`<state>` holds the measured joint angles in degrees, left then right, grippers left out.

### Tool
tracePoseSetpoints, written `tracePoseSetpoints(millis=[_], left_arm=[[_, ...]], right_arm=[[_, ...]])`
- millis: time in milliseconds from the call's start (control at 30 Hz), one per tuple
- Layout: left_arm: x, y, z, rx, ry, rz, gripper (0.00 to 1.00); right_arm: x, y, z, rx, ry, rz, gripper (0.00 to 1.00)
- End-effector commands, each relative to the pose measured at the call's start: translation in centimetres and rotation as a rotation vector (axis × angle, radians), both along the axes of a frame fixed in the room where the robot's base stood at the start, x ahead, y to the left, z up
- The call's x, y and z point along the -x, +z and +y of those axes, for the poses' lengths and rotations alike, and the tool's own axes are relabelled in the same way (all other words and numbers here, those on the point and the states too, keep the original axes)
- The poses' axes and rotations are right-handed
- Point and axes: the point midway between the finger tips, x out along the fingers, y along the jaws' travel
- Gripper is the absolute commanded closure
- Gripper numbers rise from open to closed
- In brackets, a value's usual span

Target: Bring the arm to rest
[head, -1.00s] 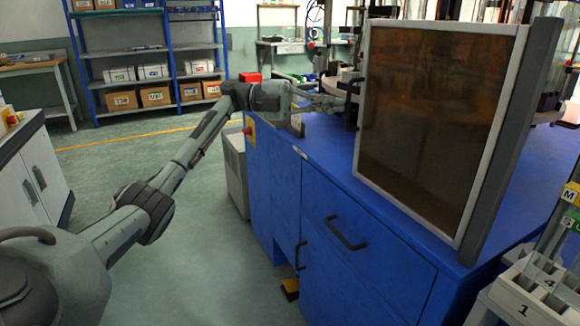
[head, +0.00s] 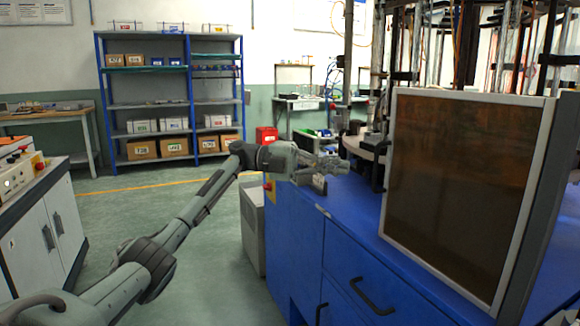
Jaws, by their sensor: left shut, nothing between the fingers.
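My left arm reaches from the lower left toward the blue cabinet. My left gripper (head: 334,166) is shut and empty above the far left corner of the blue cabinet (head: 345,225). It sits to the left of the framed brown tinted panel (head: 455,185), apart from it. A grey round table edge (head: 366,146) lies just beyond the gripper. My right gripper is not in view.
Blue shelves (head: 187,35) with boxes stand at the back. A white cabinet (head: 45,230) with a control panel is at the left. A grey box (head: 252,215) stands beside the blue cabinet. The green floor between them is clear.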

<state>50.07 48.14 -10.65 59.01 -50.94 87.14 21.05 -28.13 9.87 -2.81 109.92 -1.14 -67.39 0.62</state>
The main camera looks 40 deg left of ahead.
Motion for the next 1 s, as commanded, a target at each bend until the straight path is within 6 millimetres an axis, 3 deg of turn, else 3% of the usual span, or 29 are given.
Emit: tracePoseSetpoints(millis=[33, 200, 400, 1000], left_arm=[[0.1, 0.0, 1.9, 0.002, 0.012, -0.002, 1.0], [0.5, 0.2, 5.7, 0.003, 0.01, -0.003, 1.0], [0.9, 0.2, 8.2, 0.002, 0.008, -0.002, 1.0], [1.1, 0.1, 9.1, 0.001, 0.006, -0.002, 1.0]], right_arm=[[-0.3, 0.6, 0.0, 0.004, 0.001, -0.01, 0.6], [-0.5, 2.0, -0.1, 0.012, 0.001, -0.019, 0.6], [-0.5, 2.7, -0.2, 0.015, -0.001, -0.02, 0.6], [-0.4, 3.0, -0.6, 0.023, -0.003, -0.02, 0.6]])
